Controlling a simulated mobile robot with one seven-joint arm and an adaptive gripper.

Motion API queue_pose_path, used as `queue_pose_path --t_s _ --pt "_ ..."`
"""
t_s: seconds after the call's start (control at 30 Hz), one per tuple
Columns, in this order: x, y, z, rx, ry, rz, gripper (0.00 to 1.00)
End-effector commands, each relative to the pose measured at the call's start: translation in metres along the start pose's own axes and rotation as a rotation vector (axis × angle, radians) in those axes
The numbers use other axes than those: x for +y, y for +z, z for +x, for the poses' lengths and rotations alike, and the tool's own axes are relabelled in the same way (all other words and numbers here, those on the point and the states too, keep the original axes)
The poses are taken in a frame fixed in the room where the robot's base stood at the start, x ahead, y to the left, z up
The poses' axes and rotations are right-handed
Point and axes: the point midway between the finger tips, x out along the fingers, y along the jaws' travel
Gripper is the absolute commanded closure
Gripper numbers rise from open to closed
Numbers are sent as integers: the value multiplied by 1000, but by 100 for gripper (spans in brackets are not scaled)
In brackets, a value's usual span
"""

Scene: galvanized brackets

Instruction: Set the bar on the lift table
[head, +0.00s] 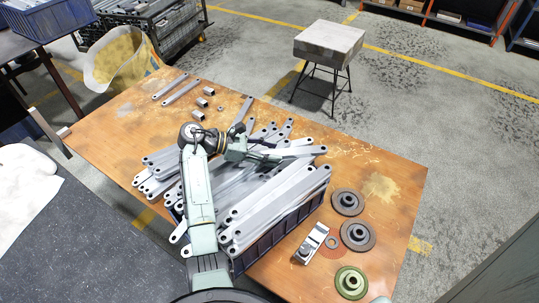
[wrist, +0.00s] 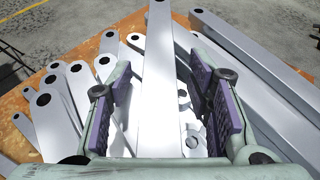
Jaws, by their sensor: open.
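Grey metal bars with a hole at each end lie heaped in a dark blue crate (head: 238,262) on the wooden table, several sticking out over its rim. My gripper (head: 268,154) is over the far part of the heap. In the wrist view my gripper (wrist: 158,100) is open, its purple-padded fingers on either side of one pale bar (wrist: 159,45). This bar runs lengthwise between the fingers, with visible gaps to both pads; I cannot tell its exact depth. A small stand with a square grey top (head: 329,40) and dark legs, possibly the lift table, stands beyond the table; its top looks empty.
Open floor lies between table and stand. A wire cart (head: 165,28) stands behind left.

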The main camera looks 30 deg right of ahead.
Motion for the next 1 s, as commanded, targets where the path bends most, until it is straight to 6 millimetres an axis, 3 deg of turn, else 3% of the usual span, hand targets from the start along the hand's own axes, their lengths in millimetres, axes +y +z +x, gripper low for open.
queue_pose_path --t_s 0.2,0.4,0.6,0.87,1.0 --pt "1 -3 -52 0 4 2 54" --pt "1 0 -90 1 3 -1 54" --pt "0 0 -106 0 1 0 54" --pt "0 1 -109 1 4 1 54" --pt "18 1 -132 37 137 76 54"
